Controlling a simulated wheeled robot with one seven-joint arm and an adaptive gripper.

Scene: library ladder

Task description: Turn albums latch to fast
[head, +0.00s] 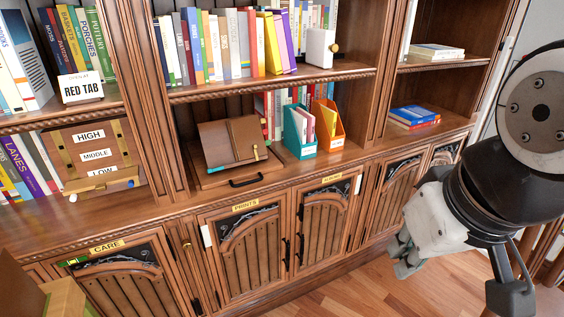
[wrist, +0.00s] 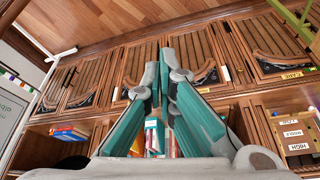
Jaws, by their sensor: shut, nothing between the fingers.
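The albums door (head: 323,222) is a slatted wooden cabinet door under a yellow ALBUMS label (head: 332,179). A small white piece (head: 358,184) sits at its upper right edge; I cannot tell whether this is the latch, or how it is set. Dark hardware (head: 301,213) shows on the door's left edge. My gripper (head: 402,262) is right of this door in the head view, low in front of the right-hand cabinet doors, apart from them. In the wrist view its teal and grey fingers (wrist: 160,72) are together and empty, hiding part of the doors.
The prints door (head: 255,243) is just left, with a similar white piece (head: 206,235). The care door (head: 130,285) has a green piece (head: 73,261). Books and teal and orange file holders (head: 330,125) fill shelves. Floor (head: 350,293) in front is clear.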

